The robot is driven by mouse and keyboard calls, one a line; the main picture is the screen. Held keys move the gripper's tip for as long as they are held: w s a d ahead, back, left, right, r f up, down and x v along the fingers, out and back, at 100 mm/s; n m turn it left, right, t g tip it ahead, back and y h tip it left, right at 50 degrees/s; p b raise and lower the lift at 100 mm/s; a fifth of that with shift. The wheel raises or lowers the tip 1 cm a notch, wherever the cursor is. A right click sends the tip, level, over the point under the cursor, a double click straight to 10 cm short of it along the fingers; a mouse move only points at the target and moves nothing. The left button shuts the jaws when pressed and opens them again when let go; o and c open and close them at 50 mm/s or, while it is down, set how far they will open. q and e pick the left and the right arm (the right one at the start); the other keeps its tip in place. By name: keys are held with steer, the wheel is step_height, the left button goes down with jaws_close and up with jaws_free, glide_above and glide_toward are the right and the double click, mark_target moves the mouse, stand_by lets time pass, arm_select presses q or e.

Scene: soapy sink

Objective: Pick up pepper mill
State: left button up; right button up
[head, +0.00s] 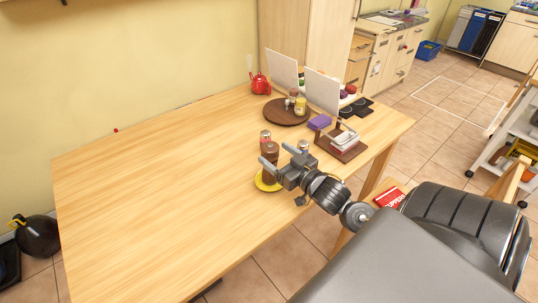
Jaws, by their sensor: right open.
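A dark brown, upright cylinder that looks like the pepper mill (271,149) stands by a yellow plate (266,187) near the table's right part. My right gripper (277,155) reaches in from the lower right. Its jaws are open, with one finger across the front of the mill and the other just to its right. The mill shows between the fingertips, but I cannot tell whether they touch it. The gripper hides the mill's lower part and some of the plate. My left gripper is out of view.
A small reddish jar (265,136) stands just behind the mill. The table's left half (150,210) is clear.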

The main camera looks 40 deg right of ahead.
mark_target(266, 146)
steer(key=shift+w+r, duration=0.1)
steer(key=shift+w, duration=0.2)
steer(key=w+p, duration=0.1)
steer(key=w, duration=0.2)
steer(key=shift+w, duration=0.85)
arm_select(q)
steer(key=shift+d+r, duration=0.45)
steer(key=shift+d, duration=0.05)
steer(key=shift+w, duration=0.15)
arm_select(e)
steer(key=c, duration=1.6)
